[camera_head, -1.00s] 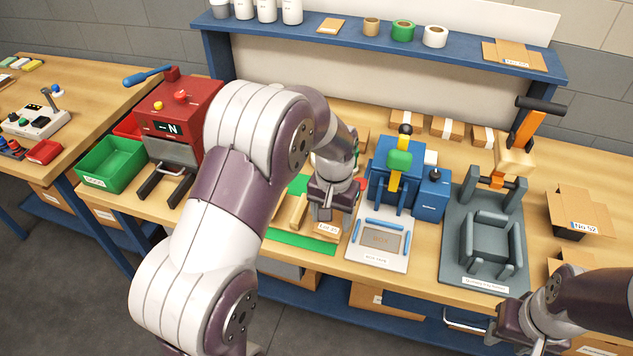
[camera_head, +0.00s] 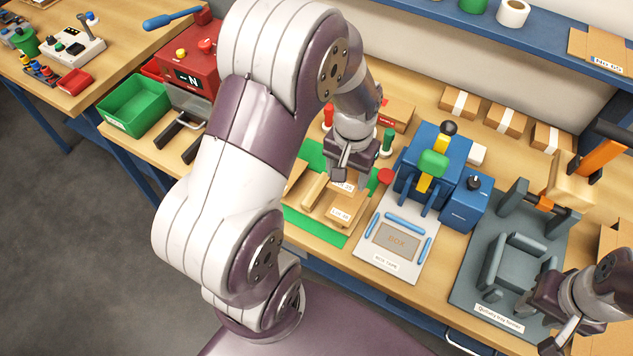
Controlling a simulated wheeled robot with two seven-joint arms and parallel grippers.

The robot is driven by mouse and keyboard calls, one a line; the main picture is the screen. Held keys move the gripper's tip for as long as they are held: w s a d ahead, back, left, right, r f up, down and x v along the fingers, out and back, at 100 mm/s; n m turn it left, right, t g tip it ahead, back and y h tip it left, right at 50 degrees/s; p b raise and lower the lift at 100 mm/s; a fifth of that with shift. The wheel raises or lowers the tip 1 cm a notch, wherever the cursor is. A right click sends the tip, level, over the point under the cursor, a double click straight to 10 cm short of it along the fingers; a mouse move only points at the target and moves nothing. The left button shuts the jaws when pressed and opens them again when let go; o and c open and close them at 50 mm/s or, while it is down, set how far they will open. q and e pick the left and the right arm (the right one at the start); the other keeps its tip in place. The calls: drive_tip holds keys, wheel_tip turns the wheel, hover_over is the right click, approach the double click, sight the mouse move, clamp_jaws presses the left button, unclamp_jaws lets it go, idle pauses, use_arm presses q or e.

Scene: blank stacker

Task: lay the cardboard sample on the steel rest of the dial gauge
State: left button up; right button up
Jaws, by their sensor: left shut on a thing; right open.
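My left gripper (camera_head: 343,174) is over the green mat (camera_head: 317,231) and is shut on a tan cardboard piece (camera_head: 348,187) with a white label. The piece is partly hidden by the fingers. Another labelled cardboard piece (camera_head: 341,213) lies just below it in the picture; I cannot tell whether the two touch. I cannot make out a dial gauge or its steel rest for certain; my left arm covers part of the bench. My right gripper (camera_head: 563,338) is open and empty at the lower right, by the grey tray former.
A red machine marked N (camera_head: 188,72) and a green bin (camera_head: 135,104) stand at the left. A blue box taper (camera_head: 432,165) with a white plate (camera_head: 372,263) is right of the mat. The grey former (camera_head: 470,290) stands further right.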

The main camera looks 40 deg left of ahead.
use_arm(q)
hover_over(313, 194)
wheel_tip(313, 194, down, 4)
drive_tip(key=shift+s+p, duration=0.15)
drive_tip(key=shift+p, duration=0.3)
wheel_tip(313, 194, down, 4)
drive_tip(key=shift+d+r+p, duration=0.1)
drive_tip(key=shift+r+p, duration=0.15)
drive_tip(key=shift+p, duration=0.4)
drive_tip(key=shift+f, duration=0.15)
use_arm(e)
drive_tip(key=r, duration=0.2)
drive_tip(key=shift+s+a+r, duration=0.1)
drive_tip(key=shift+s+r, duration=0.2)
use_arm(q)
drive_tip(key=shift+f+b, duration=0.4)
drive_tip(key=o, duration=1)
use_arm(e)
drive_tip(key=shift+f, duration=0.2)
